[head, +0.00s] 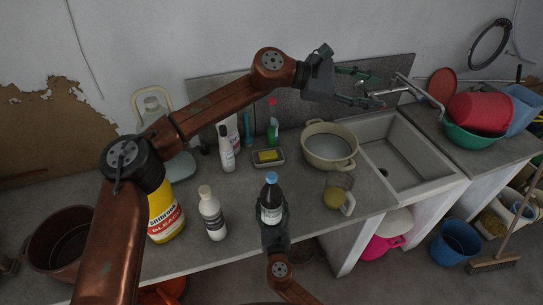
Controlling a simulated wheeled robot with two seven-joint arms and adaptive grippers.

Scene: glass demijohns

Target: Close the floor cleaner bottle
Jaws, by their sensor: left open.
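A dark bottle (270,203) with a white label and a blue top stands upright near the counter's front edge. I cannot read its label, so I cannot tell if it is the floor cleaner. My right gripper (272,220) comes up from below, its fingers on both sides of this bottle and seemingly closed on it. My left gripper (374,90) is open in the air by the sink tap, well above and right of the bottle, with nothing visible between its fingers. I cannot tell whether the blue top is seated fully.
A white bottle (212,216) and a yellow bleach bottle (165,217) stand left of it, a glass mug (338,196) right. Behind are a beige pot (329,147), a sponge dish (268,158) and spray bottles. The sink (392,165) with its tap (418,88) is right.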

